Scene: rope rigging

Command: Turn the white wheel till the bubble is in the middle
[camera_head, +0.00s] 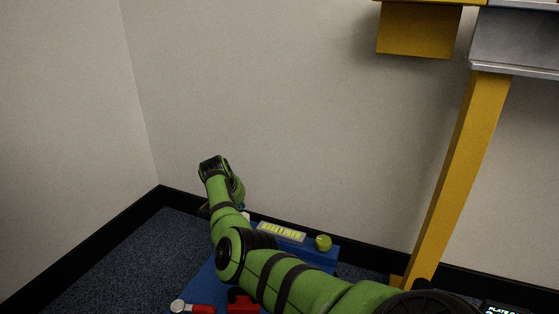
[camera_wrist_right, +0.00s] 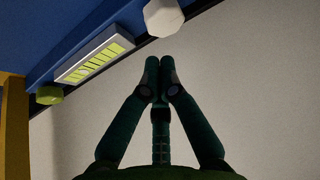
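The white wheel (camera_wrist_right: 163,17) is a faceted knob at the edge of the blue bench in the right wrist view; in the head view only a white bit (camera_head: 246,215) shows beside my arm. The level vial (camera_wrist_right: 95,58), yellow-green with dark marks in a pale frame, sits beside the wheel; it also shows in the head view (camera_head: 281,232). My left gripper is not in view.
A green round object (camera_head: 323,242) stands right of the vial on the blue bench (camera_head: 325,259). A red-handled tool (camera_head: 190,307) and a red block (camera_head: 241,304) lie at the front. A yellow post (camera_head: 465,160) and the wall bound the area.

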